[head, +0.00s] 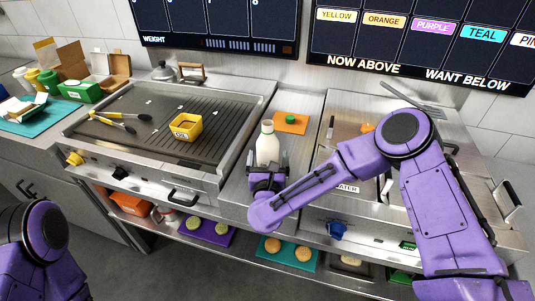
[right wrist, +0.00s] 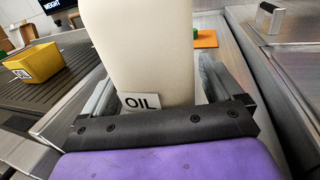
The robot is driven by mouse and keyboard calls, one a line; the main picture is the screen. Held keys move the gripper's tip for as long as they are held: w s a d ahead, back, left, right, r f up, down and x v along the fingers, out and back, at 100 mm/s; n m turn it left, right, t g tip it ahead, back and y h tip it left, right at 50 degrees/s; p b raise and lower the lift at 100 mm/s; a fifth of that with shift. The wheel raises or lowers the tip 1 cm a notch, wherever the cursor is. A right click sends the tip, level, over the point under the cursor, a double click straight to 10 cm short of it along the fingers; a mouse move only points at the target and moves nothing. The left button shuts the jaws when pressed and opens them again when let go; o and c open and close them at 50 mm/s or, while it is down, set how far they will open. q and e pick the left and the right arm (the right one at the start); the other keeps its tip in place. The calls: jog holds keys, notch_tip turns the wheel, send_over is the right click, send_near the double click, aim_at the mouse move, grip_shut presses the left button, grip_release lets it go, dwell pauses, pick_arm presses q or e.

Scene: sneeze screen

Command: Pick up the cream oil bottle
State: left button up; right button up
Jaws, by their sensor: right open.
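The cream oil bottle (head: 267,148) stands upright on the steel counter strip between the griddle and the unit on the right. In the right wrist view the bottle (right wrist: 140,50) fills the middle, with its OIL label low on its front. My right gripper (head: 267,166) is open, with one finger on each side of the bottle. The fingers also show in the right wrist view (right wrist: 155,85); whether they touch the bottle I cannot tell. Of my left arm, only purple links show at the lower left of the head view; its gripper is out of view.
A yellow OIL container (head: 186,127) and tongs (head: 120,120) sit on the griddle (head: 160,104) to the left. An orange mat (head: 280,126) with a green item lies behind the bottle. A lower shelf holds a purple tray (head: 229,239) and a teal tray (head: 263,253).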

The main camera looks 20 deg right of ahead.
jog(key=shift+c, duration=1.2)
jog(key=shift+w+f, duration=0.1)
jog(key=c, duration=1.1)
jog(key=shift+r, duration=0.6)
jog(key=s+r+b, duration=0.1)
jog(key=s+r, duration=0.1)
jog(key=s+r+b, duration=0.1)
jog(key=r, duration=0.2)
jog(key=s+r+b, duration=0.1)
jog(key=s+r, duration=0.1)
jog(key=r, duration=0.1)
jog(key=shift+s+a, duration=0.15)
jog(key=shift+s, duration=0.15)
jog(key=p, duration=0.2)
send_near(274, 142)
notch_tip(274, 142, up, 4)
jog(key=d, duration=0.2)
jog(key=shift+s+f+b, duration=0.1)
jog(key=shift+s+b, duration=0.2)
jog(key=shift+s, duration=0.15)
